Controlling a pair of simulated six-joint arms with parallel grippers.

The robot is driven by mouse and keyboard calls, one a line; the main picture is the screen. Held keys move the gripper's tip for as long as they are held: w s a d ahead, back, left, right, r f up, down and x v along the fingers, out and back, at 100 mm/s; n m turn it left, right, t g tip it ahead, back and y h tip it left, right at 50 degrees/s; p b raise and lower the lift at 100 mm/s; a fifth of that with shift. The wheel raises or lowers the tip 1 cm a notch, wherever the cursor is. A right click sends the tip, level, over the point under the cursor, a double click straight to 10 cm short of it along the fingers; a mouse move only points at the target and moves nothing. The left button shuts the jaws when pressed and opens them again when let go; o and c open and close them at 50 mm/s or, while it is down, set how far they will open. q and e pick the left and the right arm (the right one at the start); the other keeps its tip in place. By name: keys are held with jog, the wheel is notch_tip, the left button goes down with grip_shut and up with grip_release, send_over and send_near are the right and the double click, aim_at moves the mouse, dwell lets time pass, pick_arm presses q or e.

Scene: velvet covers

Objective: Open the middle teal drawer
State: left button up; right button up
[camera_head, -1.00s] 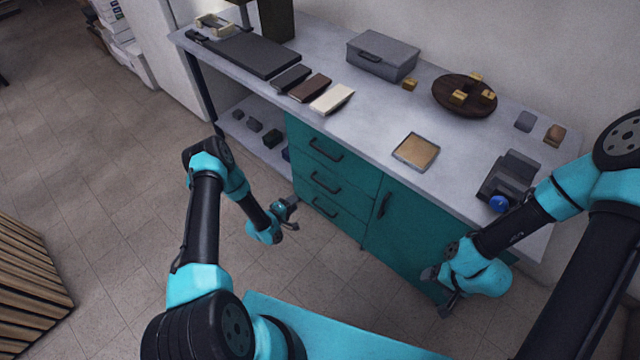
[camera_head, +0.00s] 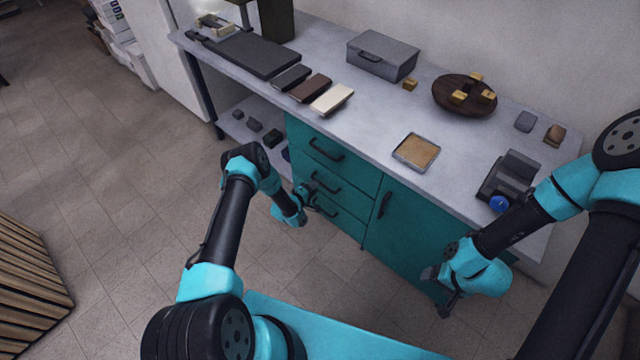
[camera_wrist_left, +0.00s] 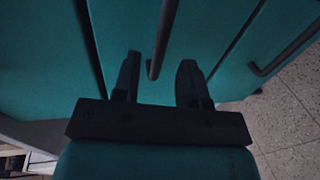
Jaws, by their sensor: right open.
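The middle teal drawer (camera_head: 345,192) sits shut in the cabinet front, with a dark bar handle (camera_head: 327,184). My left gripper (camera_head: 307,194) is at that drawer's front, by the handle's left end. In the left wrist view, its two fingers (camera_wrist_left: 159,70) are apart, with the middle handle (camera_wrist_left: 164,38) between them in the picture; I cannot tell whether they touch it. My right gripper (camera_head: 444,290) is open and empty, low in front of the teal cabinet door.
The top drawer (camera_head: 350,164) and bottom drawer (camera_head: 342,216) are shut; the bottom handle (camera_wrist_left: 283,52) lies to the right in the wrist view. A teal door (camera_head: 405,235) stands to the right. The grey countertop (camera_head: 375,115) holds several items. The floor before the drawers is clear.

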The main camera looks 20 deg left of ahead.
pick_arm(q)
jog(key=shift+x, duration=2.45)
jog(key=shift+c, duration=0.2)
grip_shut()
